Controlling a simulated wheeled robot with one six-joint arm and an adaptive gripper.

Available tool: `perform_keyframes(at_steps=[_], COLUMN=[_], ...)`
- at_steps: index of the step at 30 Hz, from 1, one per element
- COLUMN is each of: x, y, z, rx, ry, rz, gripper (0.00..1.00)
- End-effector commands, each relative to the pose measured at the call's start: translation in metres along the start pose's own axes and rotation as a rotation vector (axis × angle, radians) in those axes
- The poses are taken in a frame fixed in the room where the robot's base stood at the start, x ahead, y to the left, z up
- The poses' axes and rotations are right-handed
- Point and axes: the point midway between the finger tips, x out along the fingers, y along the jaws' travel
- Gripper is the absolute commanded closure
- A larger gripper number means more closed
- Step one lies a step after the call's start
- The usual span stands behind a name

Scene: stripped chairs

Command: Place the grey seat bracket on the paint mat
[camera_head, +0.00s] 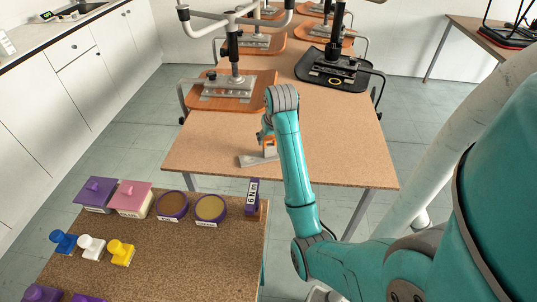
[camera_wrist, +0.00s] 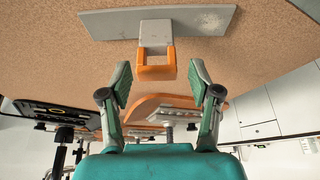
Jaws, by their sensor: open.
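The grey seat bracket (camera_head: 258,160) appears to be the flat grey piece lying on the brown table, with an orange-edged upright part on it. In the wrist view the grey plate (camera_wrist: 200,20) runs across the top, with the orange-edged part (camera_wrist: 157,70) towards me. My gripper (camera_wrist: 160,75) is open and empty, its fingertips apart on either side of the orange-edged part, not touching it. In the head view my wrist and arm hide part of the bracket and most of my gripper (camera_head: 265,135). I cannot make out a paint mat for certain.
Upturned chairs with wooden seats (camera_head: 243,104) and a black seat (camera_head: 340,82) stand at the table's far end. A nearer speckled bench (camera_head: 180,255) holds coloured blocks, round tins (camera_head: 209,207) and a purple piece marked 6 Nm (camera_head: 252,197). The table (camera_head: 210,145) is bare left of the bracket.

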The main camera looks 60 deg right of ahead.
Motion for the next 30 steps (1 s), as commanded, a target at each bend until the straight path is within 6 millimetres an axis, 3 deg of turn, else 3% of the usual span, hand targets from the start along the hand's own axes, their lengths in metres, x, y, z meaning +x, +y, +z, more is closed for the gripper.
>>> perform_keyframes(at_steps=[3, 13, 21, 30], x=[0.019, 0.046, 0.082, 0.09], y=[0.0, 0.001, 0.004, 0.004], z=[0.001, 0.002, 0.002, 0.002], rx=[0.0, 0.0, -0.001, -0.001], ry=[-0.004, -0.002, -0.002, 0.001], rz=[0.0, -0.001, -0.001, -0.001], gripper=[0.38, 0.38, 0.38, 0.38])
